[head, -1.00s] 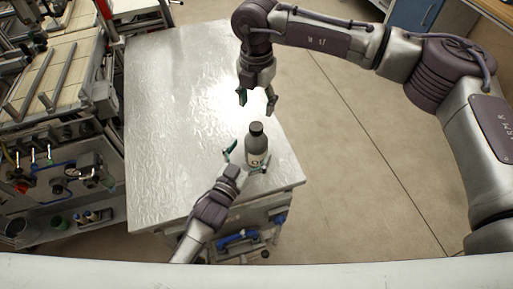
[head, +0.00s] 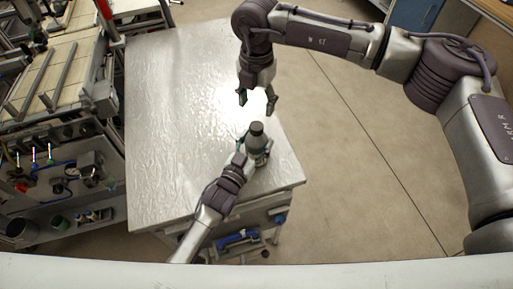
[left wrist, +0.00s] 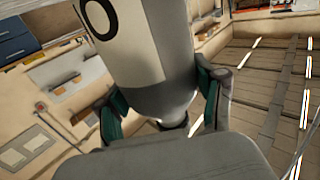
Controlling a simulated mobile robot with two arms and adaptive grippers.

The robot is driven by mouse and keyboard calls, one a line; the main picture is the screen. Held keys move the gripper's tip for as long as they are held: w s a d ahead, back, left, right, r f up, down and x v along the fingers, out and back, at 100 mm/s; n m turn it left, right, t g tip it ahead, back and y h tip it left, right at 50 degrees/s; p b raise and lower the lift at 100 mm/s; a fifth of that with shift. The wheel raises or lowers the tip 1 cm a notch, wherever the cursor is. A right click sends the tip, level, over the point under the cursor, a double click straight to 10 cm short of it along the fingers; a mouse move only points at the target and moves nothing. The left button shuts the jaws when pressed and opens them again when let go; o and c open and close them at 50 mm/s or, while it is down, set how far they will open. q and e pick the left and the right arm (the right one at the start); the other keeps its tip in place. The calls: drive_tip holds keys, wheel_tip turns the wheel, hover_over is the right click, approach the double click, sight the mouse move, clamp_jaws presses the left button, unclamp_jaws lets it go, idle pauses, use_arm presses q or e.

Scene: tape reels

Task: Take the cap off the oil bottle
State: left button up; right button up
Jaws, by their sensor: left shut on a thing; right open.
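The oil bottle (head: 257,143) stands upright on the metal table, grey with a dark cap (head: 256,128) on top. My left gripper (head: 256,157) is shut on the bottle's body, coming from the lower left and covering its lower part. In the left wrist view the bottle (left wrist: 155,50) shows large and upside down, with a pale label, between the two green-padded fingers (left wrist: 160,105). My right gripper (head: 257,103) is open and empty, pointing down, above and behind the bottle and apart from the cap.
The metal table (head: 175,110) is otherwise bare, with free room left of the bottle. Its right edge is close to the bottle. A workbench with equipment (head: 60,180) stands to the left; open floor (head: 350,160) lies to the right.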

sight(256, 125)
use_arm(q)
clamp_jaws()
use_arm(e)
drive_tip(key=m, duration=0.3)
drive_tip(key=shift+s+a, duration=0.15)
drive_tip(key=shift+a, duration=0.2)
drive_tip(key=m, duration=0.4)
drive_tip(key=shift+a, duration=0.1)
drive_tip(key=m, duration=0.6)
drive_tip(key=shift+d, duration=0.4)
drive_tip(key=shift+f+m, duration=0.3)
drive_tip(key=shift+f, duration=0.3)
wheel_tip(256, 125, down, 7)
drive_tip(key=shift+r, duration=0.1)
